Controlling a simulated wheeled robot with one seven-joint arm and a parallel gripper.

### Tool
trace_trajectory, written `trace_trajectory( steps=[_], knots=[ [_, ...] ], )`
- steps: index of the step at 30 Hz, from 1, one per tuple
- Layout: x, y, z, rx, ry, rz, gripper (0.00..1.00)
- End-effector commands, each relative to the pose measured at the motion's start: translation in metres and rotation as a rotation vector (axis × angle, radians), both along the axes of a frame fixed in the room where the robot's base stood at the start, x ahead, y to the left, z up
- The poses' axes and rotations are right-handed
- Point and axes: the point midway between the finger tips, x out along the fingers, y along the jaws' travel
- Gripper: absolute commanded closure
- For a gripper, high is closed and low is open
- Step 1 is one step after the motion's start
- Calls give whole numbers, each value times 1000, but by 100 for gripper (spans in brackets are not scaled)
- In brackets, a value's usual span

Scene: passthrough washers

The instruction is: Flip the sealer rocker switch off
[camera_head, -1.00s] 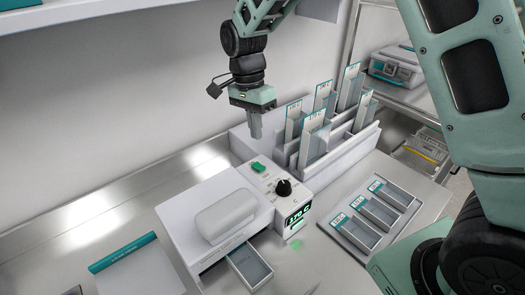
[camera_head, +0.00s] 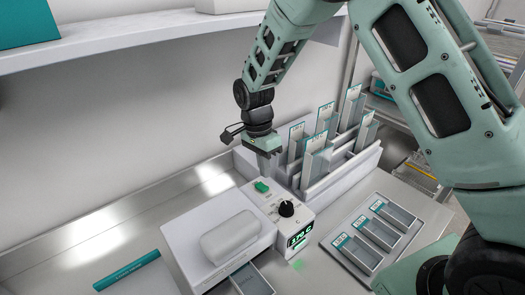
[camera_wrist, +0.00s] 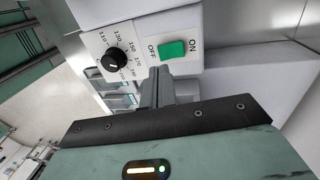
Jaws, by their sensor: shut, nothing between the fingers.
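The sealer (camera_head: 205,235) is a white box on the bench with a front control panel. Its green rocker switch (camera_head: 262,187) sits at the panel's upper part. In the wrist view the green switch (camera_wrist: 172,50) lies between the labels OFF and ON; I cannot tell which side is pressed. The sealer's display (camera_head: 300,236) is lit with green digits. My gripper (camera_head: 265,175) points down just behind the switch, fingers shut and empty. In the wrist view the gripper's fingertips (camera_wrist: 157,74) are close to the switch's OFF side; contact is not clear.
A black dial knob (camera_head: 287,208) is beside the switch. A rack (camera_head: 340,160) with upright labelled pouches stands behind to the right.

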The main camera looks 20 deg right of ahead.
Motion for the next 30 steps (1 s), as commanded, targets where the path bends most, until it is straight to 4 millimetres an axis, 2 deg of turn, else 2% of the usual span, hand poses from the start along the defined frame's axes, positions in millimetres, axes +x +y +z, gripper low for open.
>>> trace_trajectory(
  steps=[4, 9, 21, 26, 30],
  knots=[
    [-5, -1, -20, 0, 3, 1, 100],
    [-7, -2, -34, 1, 1, 0, 100],
    [-7, -2, -38, 2, -3, 0, 100],
    [-11, -3, -47, 19, -54, 0, 100],
    [-10, -2, -43, 22, -61, 0, 100]
  ],
)
